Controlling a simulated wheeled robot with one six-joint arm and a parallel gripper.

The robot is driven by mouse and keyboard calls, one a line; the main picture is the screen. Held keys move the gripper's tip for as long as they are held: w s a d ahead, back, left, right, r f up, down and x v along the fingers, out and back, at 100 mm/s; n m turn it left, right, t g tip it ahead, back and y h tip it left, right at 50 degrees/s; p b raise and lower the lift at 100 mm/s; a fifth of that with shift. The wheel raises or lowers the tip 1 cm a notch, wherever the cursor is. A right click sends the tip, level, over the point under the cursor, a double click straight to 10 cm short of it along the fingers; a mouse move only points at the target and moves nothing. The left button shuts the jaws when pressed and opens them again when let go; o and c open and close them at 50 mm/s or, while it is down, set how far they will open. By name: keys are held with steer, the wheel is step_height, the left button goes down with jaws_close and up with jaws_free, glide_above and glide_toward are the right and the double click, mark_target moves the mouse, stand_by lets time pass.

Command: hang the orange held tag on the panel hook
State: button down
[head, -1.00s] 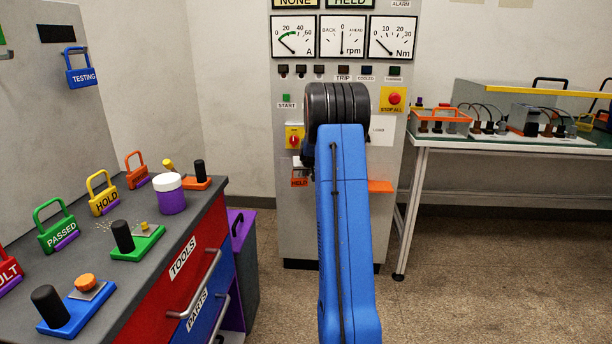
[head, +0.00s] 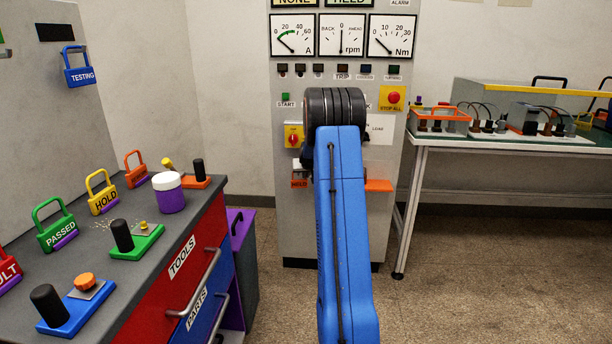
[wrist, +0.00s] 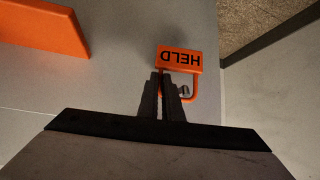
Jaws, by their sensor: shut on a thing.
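The orange HELD tag (wrist: 180,60) shows upside down in the wrist view, a block with a thin orange loop, close to the grey panel face. My gripper (wrist: 164,78) is shut on one side of that loop. A small grey peg-like piece (wrist: 184,90), perhaps the panel hook, shows at the loop's opening; I cannot tell whether the loop is around it or only in line with it. In the head view the tag (head: 299,181) is small, at the left of my blue arm, in front of the panel (head: 340,240). My arm hides the gripper there.
An orange ledge (head: 379,186) juts from the panel right of my arm; it also shows in the wrist view (wrist: 40,28). A yellow-backed red switch (head: 293,136) sits above the tag. A bench with coloured lockout tags stands left, a table right.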

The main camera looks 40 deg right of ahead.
stand_by(0.4)
steer(key=c, duration=1.9)
jaws_free()
steer(key=shift+o, duration=0.2)
steer(key=v, duration=1.7)
steer(key=shift+s+a+r, duration=0.1)
steer(key=shift+a+r, duration=0.05)
